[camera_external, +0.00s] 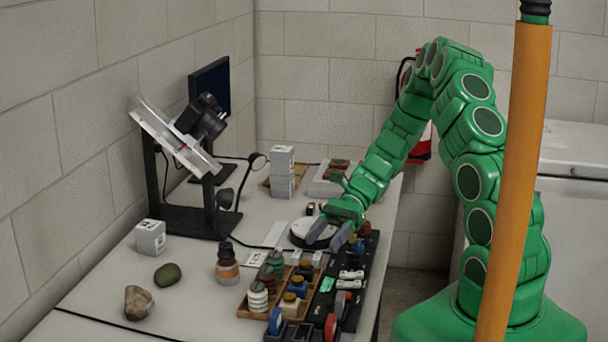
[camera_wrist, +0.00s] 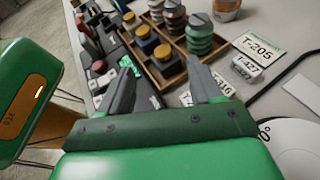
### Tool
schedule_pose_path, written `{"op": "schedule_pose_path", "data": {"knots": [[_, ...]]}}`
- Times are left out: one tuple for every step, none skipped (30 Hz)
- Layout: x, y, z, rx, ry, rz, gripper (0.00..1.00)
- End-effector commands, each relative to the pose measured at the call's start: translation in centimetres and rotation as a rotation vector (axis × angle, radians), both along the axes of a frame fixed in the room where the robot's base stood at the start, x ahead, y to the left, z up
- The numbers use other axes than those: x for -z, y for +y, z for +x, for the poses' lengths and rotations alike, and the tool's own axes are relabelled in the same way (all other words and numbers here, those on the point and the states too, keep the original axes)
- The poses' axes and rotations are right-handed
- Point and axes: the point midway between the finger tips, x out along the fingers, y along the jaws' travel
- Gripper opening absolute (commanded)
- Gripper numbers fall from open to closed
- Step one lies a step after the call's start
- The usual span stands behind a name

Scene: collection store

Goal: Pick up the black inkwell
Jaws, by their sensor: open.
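What looks like the black inkwell, a small dark pot with a gold-yellow cap (camera_external: 305,268), stands upright in the wooden compartment tray (camera_external: 244,310). It is at the tray's end nearest my gripper. In the wrist view the dark pot (camera_wrist: 165,67) shows just beyond and between my fingertips, apart from them. Its exact colour is hard to tell. My gripper (camera_external: 325,246) is open and empty, above the table behind the tray; its two grey fingers also show in the wrist view (camera_wrist: 160,76). Similar yellow-capped pots (camera_wrist: 142,35) stand in line beyond it.
Stacked discs and dark green stacked pieces (camera_wrist: 199,38) fill the tray's other row. A black tray (camera_external: 348,318) of stamps and small parts adjoins it. A round white disc (camera_external: 300,232) lies beneath my gripper. An amber bottle (camera_external: 227,268) and stones (camera_external: 138,302) stand left, with free table between.

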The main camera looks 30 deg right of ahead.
Motion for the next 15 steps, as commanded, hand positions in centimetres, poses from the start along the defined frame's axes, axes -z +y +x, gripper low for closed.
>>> {"op": "schedule_pose_path", "data": {"knots": [[0.1, 0.5, -0.2, -0.002, 0.001, 0.002, 0.65], [0.3, 0.7, -0.3, -0.003, 0.002, 0.002, 0.65], [0.4, 1.1, -0.4, -0.002, 0.001, 0.002, 0.65], [0.5, 1.3, -0.5, -0.002, 0.001, 0.002, 0.65], [0.6, 1.5, -0.6, -0.002, 0.0, 0.001, 0.65], [0.7, 1.7, -0.6, -0.003, -0.001, 0.001, 0.65], [0.8, 1.8, -0.6, -0.002, -0.002, 0.0, 0.65], [0.9, 1.9, -0.7, -0.002, -0.002, -0.001, 0.65], [1.0, 2.1, -0.7, -0.002, -0.002, -0.001, 0.65], [1.1, 2.3, -0.7, -0.002, -0.002, -0.001, 0.65], [1.3, 2.5, -0.8, -0.002, -0.002, -0.001, 0.65], [1.5, 2.9, -0.9, -0.002, -0.001, -0.002, 0.65], [1.6, 3.2, -1.0, -0.002, -0.001, -0.002, 0.65], [1.8, 3.6, -1.1, -0.003, 0.001, -0.001, 0.65], [2.1, 4.1, -1.3, -0.004, 0.002, 0.0, 0.65]]}}
